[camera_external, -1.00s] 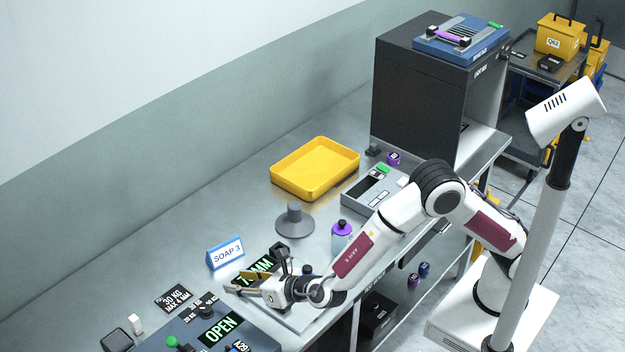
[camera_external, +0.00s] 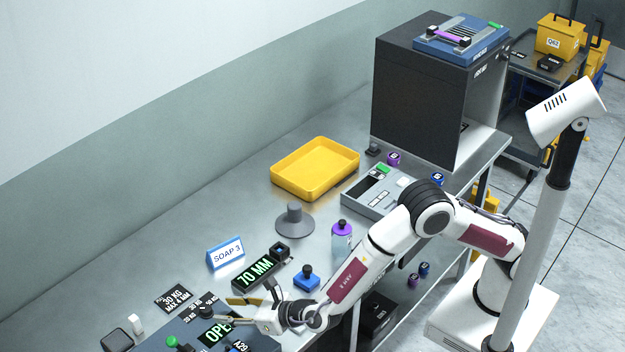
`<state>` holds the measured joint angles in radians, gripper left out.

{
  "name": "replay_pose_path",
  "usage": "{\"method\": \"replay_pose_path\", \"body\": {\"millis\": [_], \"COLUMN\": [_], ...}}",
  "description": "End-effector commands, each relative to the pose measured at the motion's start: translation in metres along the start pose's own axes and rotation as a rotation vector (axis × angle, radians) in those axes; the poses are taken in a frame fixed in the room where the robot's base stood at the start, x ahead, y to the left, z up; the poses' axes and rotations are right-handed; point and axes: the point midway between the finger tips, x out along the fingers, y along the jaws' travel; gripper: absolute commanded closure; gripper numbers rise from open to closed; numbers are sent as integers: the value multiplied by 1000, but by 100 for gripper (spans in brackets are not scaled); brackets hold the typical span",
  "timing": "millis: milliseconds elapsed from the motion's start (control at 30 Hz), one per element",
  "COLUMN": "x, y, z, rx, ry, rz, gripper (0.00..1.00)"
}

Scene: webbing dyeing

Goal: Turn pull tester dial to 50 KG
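The pull tester (camera_external: 180,335) is a blue-grey box at the bottom left, partly cut off by the frame's edge. The dial's setting is too small to read. My gripper (camera_external: 222,310) reaches in from the right, low over the tester, with its fingers apart. The fingertips are close to the right side of the knob. I cannot tell whether they touch it.
A sign reading 30 KG MAX 4 MM (camera_external: 173,298) lies behind the tester. A 70 MM display unit (camera_external: 260,272), a blue button box (camera_external: 306,279), a SOAP 3 sign (camera_external: 225,254) and a green knob (camera_external: 172,341) are nearby. A yellow tray (camera_external: 300,192) is farther back.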

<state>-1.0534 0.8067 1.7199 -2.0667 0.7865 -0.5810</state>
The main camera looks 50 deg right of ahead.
Motion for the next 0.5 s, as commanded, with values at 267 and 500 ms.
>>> {"method": "replay_pose_path", "body": {"millis": [267,500], "x": [28,52], "y": [-1,-1], "z": [-1,0], "rx": [0,1], "ry": [0,0], "rz": [-2,-2], "gripper": [61,61]}}
